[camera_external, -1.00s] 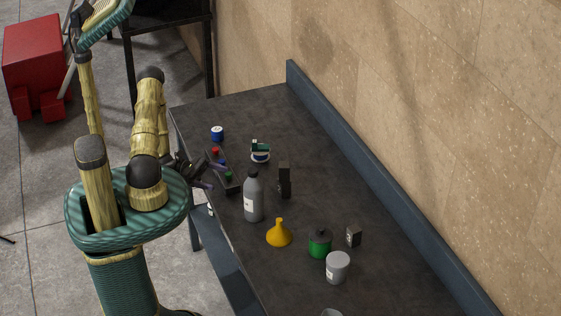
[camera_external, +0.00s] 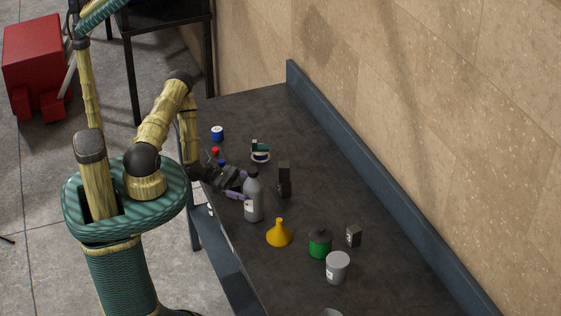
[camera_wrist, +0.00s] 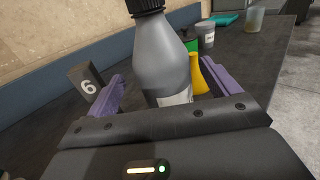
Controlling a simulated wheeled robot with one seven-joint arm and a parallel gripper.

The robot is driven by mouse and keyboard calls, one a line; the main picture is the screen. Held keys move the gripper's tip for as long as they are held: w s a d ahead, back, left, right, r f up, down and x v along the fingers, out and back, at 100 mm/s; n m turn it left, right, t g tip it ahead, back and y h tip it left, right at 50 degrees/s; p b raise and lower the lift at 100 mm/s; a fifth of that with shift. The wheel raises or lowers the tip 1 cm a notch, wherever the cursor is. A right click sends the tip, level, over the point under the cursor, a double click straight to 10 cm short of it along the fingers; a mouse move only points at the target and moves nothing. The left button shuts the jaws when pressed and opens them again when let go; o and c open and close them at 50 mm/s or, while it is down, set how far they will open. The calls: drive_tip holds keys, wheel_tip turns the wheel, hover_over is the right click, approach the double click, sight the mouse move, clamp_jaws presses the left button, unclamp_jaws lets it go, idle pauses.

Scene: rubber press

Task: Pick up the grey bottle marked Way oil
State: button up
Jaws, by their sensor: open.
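A grey bottle (camera_external: 253,199) with a black cap and a white label stands upright on the dark bench. The label's text is too small to read. My gripper (camera_external: 240,188) is open beside it in the external view, at the bottle's left. In the wrist view the grey bottle (camera_wrist: 164,62) stands between the two purple fingers of my gripper (camera_wrist: 155,95), with its cap cut off at the top edge. I cannot tell whether either finger touches it.
A yellow funnel (camera_external: 279,234), green can (camera_external: 320,245) and grey tub (camera_external: 337,267) stand nearer the camera. A dark block (camera_external: 284,180) stands right of the bottle; a block marked 6 (camera_wrist: 86,83) shows in the wrist view. Small coloured items stand behind my gripper.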

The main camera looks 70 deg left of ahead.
sight(263, 191)
drive_tip(key=shift+w+d+r+p, duration=0.1)
drive_tip(key=shift+w+d+p, duration=0.2)
drive_tip(key=shift+d+p, duration=0.2)
drive_tip(key=p+x, duration=0.2)
drive_tip(key=x, duration=0.1)
drive_tip(key=shift+w+d, duration=0.1)
drive_tip(key=shift+d, duration=0.05)
drive_tip(key=shift+w+d, duration=0.25)
drive_tip(key=c, duration=1.5)
drive_tip(key=shift+c, duration=0.2)
